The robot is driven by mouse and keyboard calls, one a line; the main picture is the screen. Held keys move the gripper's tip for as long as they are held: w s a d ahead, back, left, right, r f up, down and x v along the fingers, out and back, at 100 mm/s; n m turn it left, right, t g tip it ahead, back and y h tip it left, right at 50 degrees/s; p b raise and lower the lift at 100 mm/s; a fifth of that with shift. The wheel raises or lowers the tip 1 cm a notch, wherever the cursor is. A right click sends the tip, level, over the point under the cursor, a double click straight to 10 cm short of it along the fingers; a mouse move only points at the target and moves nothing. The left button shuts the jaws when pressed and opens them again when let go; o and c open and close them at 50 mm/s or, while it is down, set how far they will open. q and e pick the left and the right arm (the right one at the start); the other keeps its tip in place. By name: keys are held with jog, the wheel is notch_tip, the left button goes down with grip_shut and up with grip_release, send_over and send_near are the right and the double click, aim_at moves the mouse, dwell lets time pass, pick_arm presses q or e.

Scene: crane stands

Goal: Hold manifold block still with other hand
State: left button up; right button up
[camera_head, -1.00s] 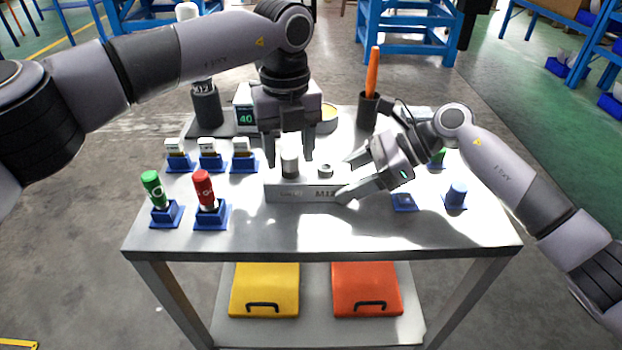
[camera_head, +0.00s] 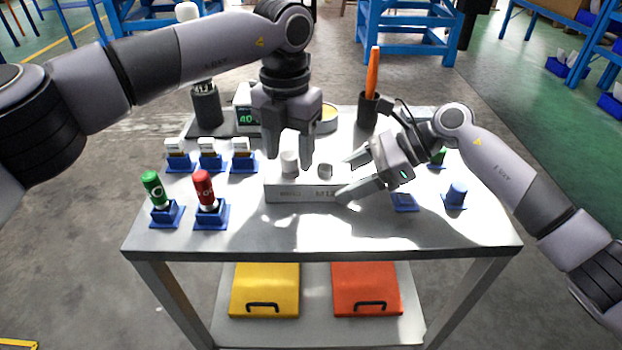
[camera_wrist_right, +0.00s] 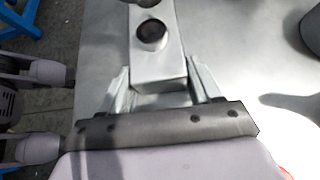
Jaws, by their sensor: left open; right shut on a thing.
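The manifold block (camera_head: 300,192) is a grey bar with lettering on its front, lying on the middle of the table. My right gripper (camera_head: 345,180) is shut on its right end, one finger on each side. The right wrist view shows the block (camera_wrist_right: 158,67) between the two fingers (camera_wrist_right: 160,88), with a dark round port on top. A pale cylindrical fitting (camera_head: 289,163) stands upright on the block's left part, and a shorter round part (camera_head: 325,171) sits to its right. My left gripper (camera_head: 290,160) is open and points down, its fingers around the fitting's upper part.
Green (camera_head: 152,188) and red (camera_head: 204,188) bottles stand in blue holders at front left. Several small blue stands (camera_head: 210,163) are behind them. A display reading 40 (camera_head: 246,117) and a dark cup with an orange-handled tool (camera_head: 372,75) stand at the back. The front table strip is clear.

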pick_arm(q)
jog(key=m, duration=1.2)
jog(key=shift+m, duration=0.4)
jog(key=c, duration=1)
grip_shut()
jog(key=shift+r, duration=0.1)
